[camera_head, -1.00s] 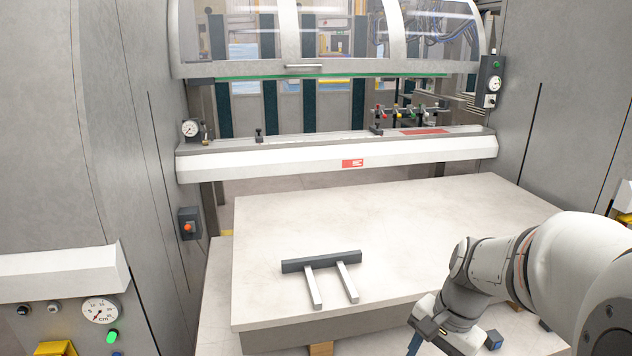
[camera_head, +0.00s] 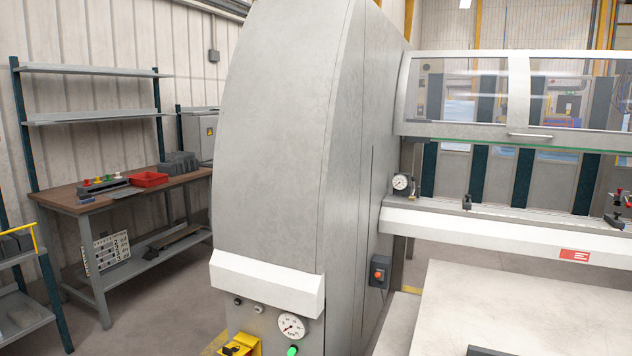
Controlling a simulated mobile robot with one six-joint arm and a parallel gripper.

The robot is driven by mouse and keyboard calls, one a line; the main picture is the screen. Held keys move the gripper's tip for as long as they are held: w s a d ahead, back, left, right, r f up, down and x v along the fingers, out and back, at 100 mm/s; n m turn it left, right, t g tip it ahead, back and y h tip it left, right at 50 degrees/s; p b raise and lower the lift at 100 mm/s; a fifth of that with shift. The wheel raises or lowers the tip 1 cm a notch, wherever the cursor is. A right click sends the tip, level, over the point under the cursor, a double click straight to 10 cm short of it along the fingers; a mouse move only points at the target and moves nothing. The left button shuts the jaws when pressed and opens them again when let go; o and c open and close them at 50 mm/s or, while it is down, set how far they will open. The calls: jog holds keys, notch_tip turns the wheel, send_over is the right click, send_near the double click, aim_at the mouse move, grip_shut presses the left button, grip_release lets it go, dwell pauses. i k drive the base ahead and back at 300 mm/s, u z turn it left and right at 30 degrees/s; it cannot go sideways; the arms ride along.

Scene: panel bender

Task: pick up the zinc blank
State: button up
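I cannot pick out a zinc blank in the head view. The pale machine table (camera_head: 540,315) shows at the lower right, cut off by the frame edges. A dark piece (camera_head: 487,351) just enters at the bottom edge over the table; it appears to be the end of the dark bar seen earlier on the table. My gripper and arm are out of view.
The tall grey machine housing (camera_head: 285,160) fills the middle, with a gauge (camera_head: 291,327) at its base. The white crossbeam (camera_head: 480,222) spans above the table. At left stands a workbench (camera_head: 130,190) with a red tray (camera_head: 149,179); open floor lies before it.

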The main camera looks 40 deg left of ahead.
aim_at(117, 195)
jog(key=z, duration=0.55)
jog(key=k, duration=0.15)
jog(key=u, duration=3.05)
jog(key=k, duration=0.9)
jog(key=z, duration=0.05)
jog(key=i, duration=2.15)
jog(key=u, duration=0.35)
